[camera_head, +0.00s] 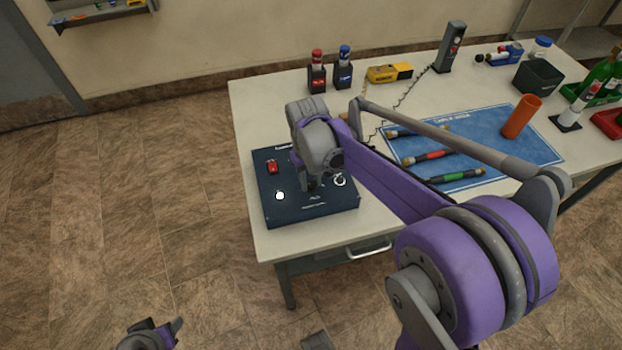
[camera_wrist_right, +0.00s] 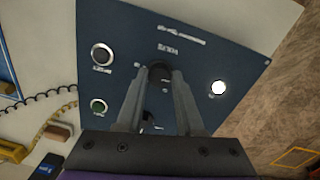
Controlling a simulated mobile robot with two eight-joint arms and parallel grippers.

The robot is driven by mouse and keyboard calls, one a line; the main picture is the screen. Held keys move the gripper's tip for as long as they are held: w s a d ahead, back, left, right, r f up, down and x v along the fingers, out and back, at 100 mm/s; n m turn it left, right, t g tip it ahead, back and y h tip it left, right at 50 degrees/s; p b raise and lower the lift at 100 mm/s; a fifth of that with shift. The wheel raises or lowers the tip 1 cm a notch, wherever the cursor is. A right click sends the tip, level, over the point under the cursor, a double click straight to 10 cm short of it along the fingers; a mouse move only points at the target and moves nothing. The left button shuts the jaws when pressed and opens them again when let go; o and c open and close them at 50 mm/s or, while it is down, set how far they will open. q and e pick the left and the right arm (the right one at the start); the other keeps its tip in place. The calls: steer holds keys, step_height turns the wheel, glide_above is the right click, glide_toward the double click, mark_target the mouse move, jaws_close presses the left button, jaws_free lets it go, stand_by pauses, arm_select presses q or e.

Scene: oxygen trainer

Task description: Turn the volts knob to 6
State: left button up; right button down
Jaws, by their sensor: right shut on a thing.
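The dark blue control panel (camera_head: 262,212) lies on the near left corner of the table. It also fills much of the right wrist view (camera_wrist_right: 225,50). My right gripper (camera_head: 313,184) is low over the middle of the panel. In the right wrist view my right gripper (camera_wrist_right: 158,82) has its two fingers on either side of a dark round knob (camera_wrist_right: 159,71), shut on it. My left gripper (camera_head: 165,332) shows partly at the bottom edge, away from the table.
The panel also bears a lit white round light (camera_head: 280,196), a red switch (camera_head: 272,167) and a ringed round control (camera_head: 340,180). A blue mat (camera_head: 540,150) with several coloured rods, an orange cup (camera_head: 521,117) and a yellow meter (camera_head: 389,73) are on the table.

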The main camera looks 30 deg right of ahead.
mark_target(309, 184)
steer(key=c, duration=0.5)
jaws_free()
steer(key=shift+c, duration=0.2)
step_height(309, 184, up, 11)
steer(key=p, duration=0.1)
steer(key=shift+a, duration=0.2)
steer(key=shift+f, duration=0.1)
steer(key=s+a+f+t+p, duration=0.1)
steer(key=s+a+f+t, duration=0.1)
steer(key=s, duration=0.6)
steer(key=s+a+f+t+p, duration=0.2)
steer(key=s+a+f+t, duration=0.1)
steer(key=s, duration=0.5)
steer(key=shift+a+f+y, duration=0.3)
steer(key=shift+a+f, duration=0.45)
steer(key=shift+f, duration=0.05)
